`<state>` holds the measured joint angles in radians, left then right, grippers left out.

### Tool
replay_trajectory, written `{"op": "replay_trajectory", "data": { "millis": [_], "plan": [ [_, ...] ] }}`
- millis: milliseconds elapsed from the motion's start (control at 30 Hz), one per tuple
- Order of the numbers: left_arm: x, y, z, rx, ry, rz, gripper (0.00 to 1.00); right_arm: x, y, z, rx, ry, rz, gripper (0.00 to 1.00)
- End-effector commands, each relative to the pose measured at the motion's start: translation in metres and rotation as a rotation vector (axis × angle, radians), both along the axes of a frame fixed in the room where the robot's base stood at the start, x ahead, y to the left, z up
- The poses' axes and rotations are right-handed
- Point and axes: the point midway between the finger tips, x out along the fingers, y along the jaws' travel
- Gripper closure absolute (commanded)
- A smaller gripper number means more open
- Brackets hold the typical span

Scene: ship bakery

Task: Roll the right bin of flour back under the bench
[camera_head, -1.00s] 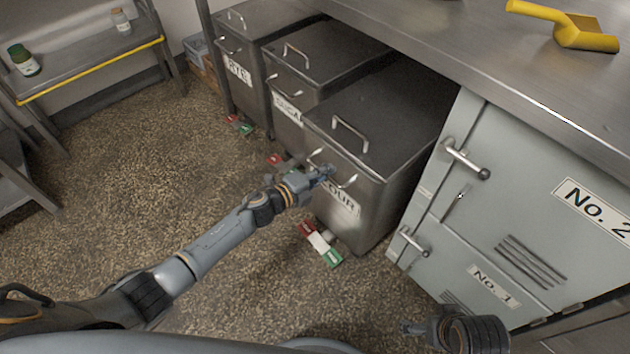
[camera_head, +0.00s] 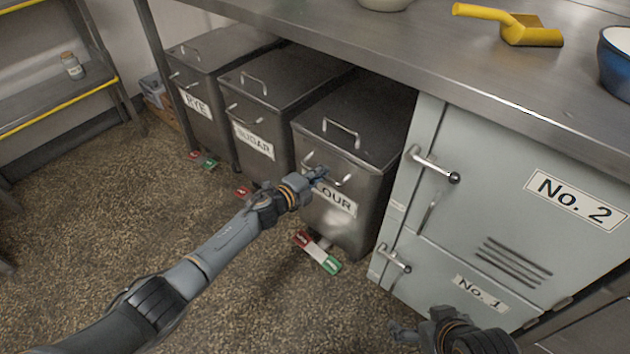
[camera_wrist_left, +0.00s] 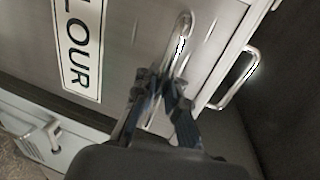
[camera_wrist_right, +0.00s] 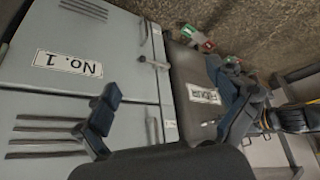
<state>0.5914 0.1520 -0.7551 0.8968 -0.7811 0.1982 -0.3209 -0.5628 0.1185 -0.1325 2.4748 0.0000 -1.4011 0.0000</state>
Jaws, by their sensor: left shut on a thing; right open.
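The flour bin (camera_head: 352,150) is a grey metal bin on the right of three, partly under the steel bench (camera_head: 330,30). Its front carries a FLOUR label, partly covered by my arm in the head view. My left gripper (camera_head: 318,174) is shut on the bin's front handle (camera_head: 342,182); the left wrist view shows the fingers around the handle bar (camera_wrist_left: 181,50). A red and green pedal (camera_head: 317,252) sits at the bin's foot. My right gripper (camera_head: 402,332) is open and empty, low in front of the cabinet; its fingers also show in the right wrist view (camera_wrist_right: 95,125).
The sugar bin (camera_head: 262,105) and rye bin (camera_head: 205,75) stand to the left. A grey cabinet (camera_head: 490,190) with protruding handles stands close on the right. A yellow scoop (camera_head: 520,35) and blue bowl (camera_head: 618,65) lie on the bench. The floor in front is clear.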

Motion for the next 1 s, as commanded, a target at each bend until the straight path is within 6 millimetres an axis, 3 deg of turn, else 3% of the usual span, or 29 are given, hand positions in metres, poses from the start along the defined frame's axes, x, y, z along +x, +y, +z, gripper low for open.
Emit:
{"op": "replay_trajectory", "data": {
  "millis": [300, 800, 933, 1000],
  "plan": [
    [0.013, -0.010, 0.004, -0.004, -0.005, -0.001, 1.00, 0.032, 0.011, 0.012, 0.034, -0.159, 0.013, 0.05],
    [0.015, -0.011, 0.005, -0.004, -0.005, -0.001, 1.00, 0.037, 0.012, 0.016, 0.040, -0.188, 0.016, 0.05],
    [0.015, -0.011, 0.004, -0.005, -0.005, -0.001, 0.69, 0.037, 0.013, 0.016, 0.040, -0.188, 0.016, 0.05],
    [0.014, -0.011, 0.003, -0.004, -0.003, -0.001, 0.66, 0.037, 0.013, 0.016, 0.040, -0.188, 0.016, 0.05]
  ]
}}
